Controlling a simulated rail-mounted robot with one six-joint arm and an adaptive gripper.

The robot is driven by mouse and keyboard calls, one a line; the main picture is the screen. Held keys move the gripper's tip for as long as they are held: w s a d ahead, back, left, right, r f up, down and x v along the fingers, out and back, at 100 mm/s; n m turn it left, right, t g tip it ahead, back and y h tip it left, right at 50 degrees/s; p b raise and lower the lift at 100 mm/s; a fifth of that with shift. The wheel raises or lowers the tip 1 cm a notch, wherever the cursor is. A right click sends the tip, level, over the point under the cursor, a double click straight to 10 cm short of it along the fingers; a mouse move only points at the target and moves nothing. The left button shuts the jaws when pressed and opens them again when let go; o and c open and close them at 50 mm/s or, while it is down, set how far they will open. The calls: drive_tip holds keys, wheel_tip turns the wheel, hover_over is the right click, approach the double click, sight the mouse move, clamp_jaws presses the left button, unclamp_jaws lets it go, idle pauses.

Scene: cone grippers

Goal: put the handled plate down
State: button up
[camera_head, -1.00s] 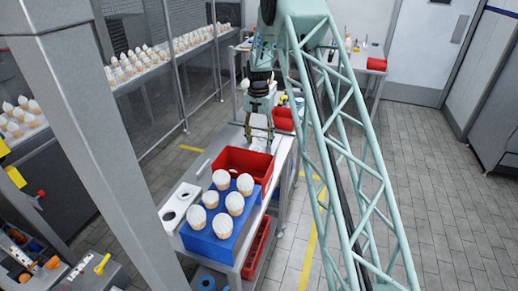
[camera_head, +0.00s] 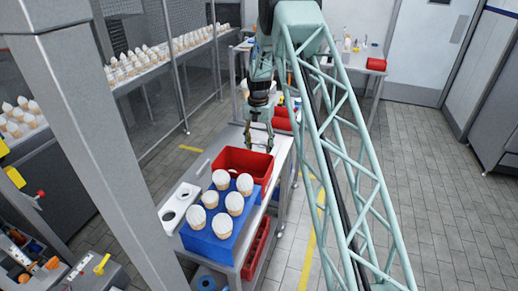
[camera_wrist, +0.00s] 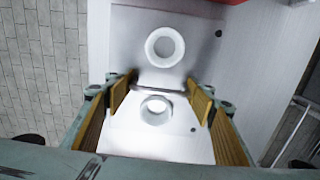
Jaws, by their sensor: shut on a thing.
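The handled plate (camera_wrist: 190,20) is white with two raised rings, and it fills the middle of the wrist view. A dark bar handle (camera_wrist: 160,88) crosses it between the rings. My gripper (camera_wrist: 160,95) is shut on this handle, with one yellow-padded finger at each end of the bar. In the head view my gripper (camera_head: 258,143) points down over the far part of the metal table, behind the red crate. The plate is hard to make out there. I cannot tell whether its underside touches the table.
The red crate (camera_head: 230,158) stands close in front of my gripper. A blue block (camera_head: 215,246) with several white-topped cones is nearer. Another red container (camera_head: 283,121) is just behind to the right.

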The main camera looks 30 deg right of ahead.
drive_tip(key=shift+f, duration=0.2)
idle(0.3)
drive_tip(key=o, duration=1.3)
drive_tip(key=shift+f, duration=0.1)
drive_tip(key=shift+o, duration=0.2)
wheel_tip(320, 180, up, 12)
drive_tip(key=shift+f, duration=0.25)
drive_tip(key=shift+r, duration=0.3)
drive_tip(key=shift+a, duration=0.1)
